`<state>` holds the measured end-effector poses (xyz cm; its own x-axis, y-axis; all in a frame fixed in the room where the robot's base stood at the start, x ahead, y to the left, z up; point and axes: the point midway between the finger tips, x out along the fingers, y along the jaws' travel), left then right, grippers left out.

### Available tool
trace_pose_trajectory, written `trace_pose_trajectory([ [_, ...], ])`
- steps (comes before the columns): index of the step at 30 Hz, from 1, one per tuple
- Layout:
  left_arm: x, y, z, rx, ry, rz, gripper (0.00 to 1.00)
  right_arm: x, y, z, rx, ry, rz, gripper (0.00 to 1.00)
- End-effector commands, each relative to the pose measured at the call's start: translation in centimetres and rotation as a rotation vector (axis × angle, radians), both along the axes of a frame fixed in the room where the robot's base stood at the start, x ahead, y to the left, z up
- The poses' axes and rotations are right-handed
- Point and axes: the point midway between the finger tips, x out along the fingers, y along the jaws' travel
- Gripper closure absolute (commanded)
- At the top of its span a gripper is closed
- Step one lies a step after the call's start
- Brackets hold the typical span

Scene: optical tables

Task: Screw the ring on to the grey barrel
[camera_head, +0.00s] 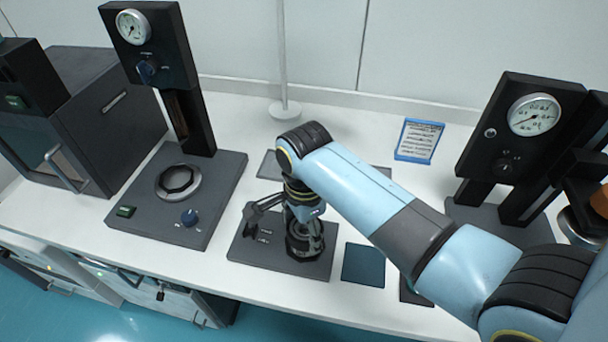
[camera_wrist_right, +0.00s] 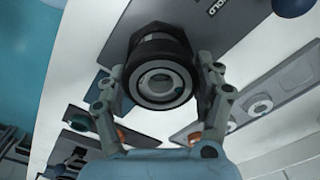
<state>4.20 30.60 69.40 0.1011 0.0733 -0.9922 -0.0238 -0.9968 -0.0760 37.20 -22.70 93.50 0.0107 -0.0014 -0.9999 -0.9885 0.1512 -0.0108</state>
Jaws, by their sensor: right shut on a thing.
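My right gripper (camera_head: 304,238) points down over a dark fixture plate (camera_head: 262,255) on the white bench. In the right wrist view the gripper (camera_wrist_right: 163,70) has its fingers on opposite sides of a black ring (camera_wrist_right: 136,56), shut on it. Inside the ring is a light grey round part (camera_wrist_right: 162,80) with a glassy centre; I cannot tell whether this is the end of the grey barrel. The rest of the barrel is hidden behind the ring and gripper, so how well the two are seated cannot be seen. My left gripper is not in view.
A black gauge stand (camera_head: 208,222) is on the left, with a dark oven-like box (camera_head: 105,115) beyond it. Another gauge stand (camera_head: 508,130) is on the right. A blue-framed card (camera_head: 419,140) is at the back. A dark blue mat (camera_head: 363,265) lies beside the plate.

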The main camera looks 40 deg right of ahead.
Motion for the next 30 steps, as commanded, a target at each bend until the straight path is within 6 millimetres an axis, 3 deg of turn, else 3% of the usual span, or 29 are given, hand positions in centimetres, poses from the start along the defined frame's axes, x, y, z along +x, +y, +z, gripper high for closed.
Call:
trace_pose_trajectory([
  [6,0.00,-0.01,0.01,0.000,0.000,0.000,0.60,-0.11,-0.10,-0.04,-0.003,0.003,-0.263,0.76],
  [13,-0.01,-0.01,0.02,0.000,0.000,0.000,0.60,-0.14,-0.11,-0.05,-0.003,0.005,-0.282,0.76],
  [14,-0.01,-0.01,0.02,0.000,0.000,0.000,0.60,-0.14,-0.11,-0.05,-0.003,0.005,-0.282,0.31],
  [20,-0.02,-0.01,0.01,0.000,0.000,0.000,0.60,-0.10,-0.09,-0.04,-0.002,0.003,-0.281,0.05],
  [26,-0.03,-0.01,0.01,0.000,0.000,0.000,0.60,-0.07,-0.05,-0.03,-0.002,0.002,-0.280,0.03],
  [30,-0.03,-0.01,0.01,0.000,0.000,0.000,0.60,-0.06,-0.03,-0.04,-0.001,0.002,-0.280,0.11],
])
